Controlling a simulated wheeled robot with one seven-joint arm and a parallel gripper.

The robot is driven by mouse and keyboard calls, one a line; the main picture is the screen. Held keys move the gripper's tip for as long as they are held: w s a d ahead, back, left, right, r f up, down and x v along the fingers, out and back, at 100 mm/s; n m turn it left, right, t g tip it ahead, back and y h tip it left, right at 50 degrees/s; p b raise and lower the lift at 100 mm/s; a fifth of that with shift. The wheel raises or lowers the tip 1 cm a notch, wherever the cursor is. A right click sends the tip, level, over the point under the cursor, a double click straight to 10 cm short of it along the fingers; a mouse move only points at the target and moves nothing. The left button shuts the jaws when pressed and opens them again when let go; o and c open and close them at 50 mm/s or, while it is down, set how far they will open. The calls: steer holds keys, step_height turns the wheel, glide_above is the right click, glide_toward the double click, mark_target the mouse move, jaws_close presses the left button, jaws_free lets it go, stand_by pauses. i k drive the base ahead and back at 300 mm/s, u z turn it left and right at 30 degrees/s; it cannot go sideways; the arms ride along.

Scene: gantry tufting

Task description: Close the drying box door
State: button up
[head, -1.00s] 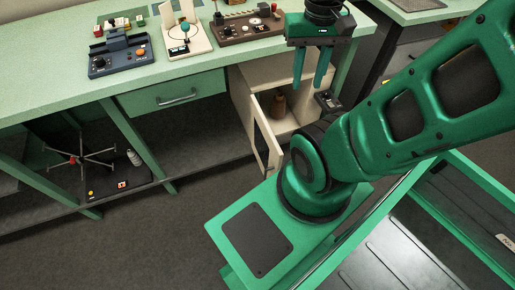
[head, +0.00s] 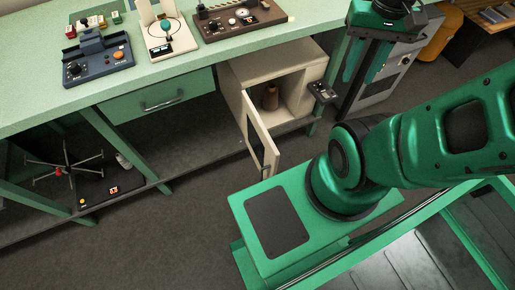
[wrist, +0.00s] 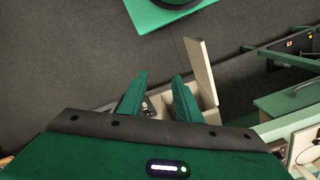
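The drying box (head: 300,65) is a cream cabinet under the green bench, with a brown bottle (head: 271,97) inside. Its cream door (head: 258,135) with a dark window stands wide open, swung out toward my base. The door also shows in the wrist view (wrist: 201,72), beyond the fingers and a little to their right. My gripper (head: 362,65) is open and empty, fingers pointing down, to the right of the box and apart from the door. In the wrist view my gripper (wrist: 158,92) has a clear gap between its fingers, with part of the box behind them.
A small dark device (head: 322,91) sits beside the box's right side. A closed green drawer (head: 160,98) is left of the box. Instruments stand on the bench top (head: 190,60). A grey cabinet (head: 385,80) stands to the right. Floor left of my base is clear.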

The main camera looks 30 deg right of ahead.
mark_target(265, 153)
steer(key=u, duration=1.15)
steer(key=k, duration=0.9)
steer(key=z, duration=1.05)
steer(key=i, duration=0.5)
steer(key=z, duration=0.05)
